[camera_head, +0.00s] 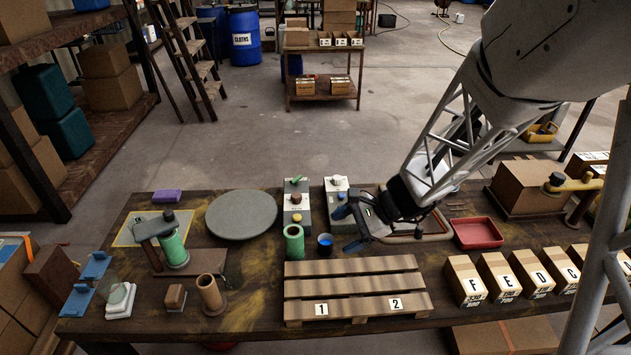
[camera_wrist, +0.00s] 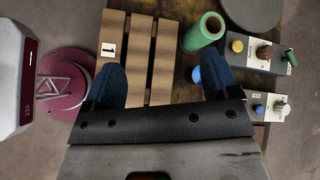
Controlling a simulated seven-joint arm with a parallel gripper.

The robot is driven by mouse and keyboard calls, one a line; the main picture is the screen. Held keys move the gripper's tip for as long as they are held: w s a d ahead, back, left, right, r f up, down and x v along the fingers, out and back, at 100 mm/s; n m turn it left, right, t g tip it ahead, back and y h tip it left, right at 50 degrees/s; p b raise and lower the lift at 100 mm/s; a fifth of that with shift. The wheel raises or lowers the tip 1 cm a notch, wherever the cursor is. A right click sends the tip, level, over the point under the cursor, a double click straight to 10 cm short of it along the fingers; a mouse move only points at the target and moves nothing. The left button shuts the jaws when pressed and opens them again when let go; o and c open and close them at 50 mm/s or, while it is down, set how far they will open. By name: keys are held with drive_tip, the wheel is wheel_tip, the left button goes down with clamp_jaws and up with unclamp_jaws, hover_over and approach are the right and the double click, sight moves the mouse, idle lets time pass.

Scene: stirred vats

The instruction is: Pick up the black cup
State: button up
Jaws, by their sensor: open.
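The black cup (camera_head: 325,249) is small and dark with blue inside. It stands on the table just right of the green cylinder (camera_head: 293,243) and behind the pallet. My gripper (camera_head: 347,229) is open, with its blue fingers just right of the cup in the head view. In the wrist view, my gripper (camera_wrist: 162,80) has its fingers wide apart over the pallet. There the cup's blue inside (camera_wrist: 196,74) shows beside the right finger, which partly hides it. The cup is not between the fingers.
A wooden pallet (camera_head: 350,287) lies in front of the cup. Two control boxes with knobs (camera_head: 297,208) (camera_head: 337,195) stand behind it. A round grey disc (camera_head: 241,214) lies to the left, a red tray (camera_head: 477,233) to the right, and several labelled cartons (camera_head: 501,276) along the right front.

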sight(319, 239)
drive_tip(key=w+d+f+m+t, duration=0.1)
drive_tip(key=w+f+m, duration=0.2)
drive_tip(key=f, duration=0.1)
drive_tip(key=w+f+m+t+y, duration=0.1)
drive_tip(key=w+f+m+t, duration=0.1)
drive_tip(key=f, duration=0.3)
drive_tip(key=w+d+f+m+t+y, duration=0.1)
drive_tip(key=w+f+m, duration=0.3)
drive_tip(key=f, duration=0.1)
drive_tip(key=shift+w+d+m+t, duration=0.3)
drive_tip(key=shift+w, duration=0.05)
drive_tip(key=shift+w+d+f+m+t, duration=0.1)
drive_tip(key=shift+w+f+m+t, duration=0.1)
drive_tip(key=shift+f, duration=0.1)
drive_tip(key=shift+w+d+f+m+t, duration=0.1)
drive_tip(key=shift+f+m, duration=0.1)
drive_tip(key=shift+f, duration=0.1)
drive_tip(key=shift+x, duration=1.25)
drive_tip(key=shift+a, duration=0.1)
drive_tip(key=shift+x, duration=2.55)
drive_tip(key=shift+r, duration=0.15)
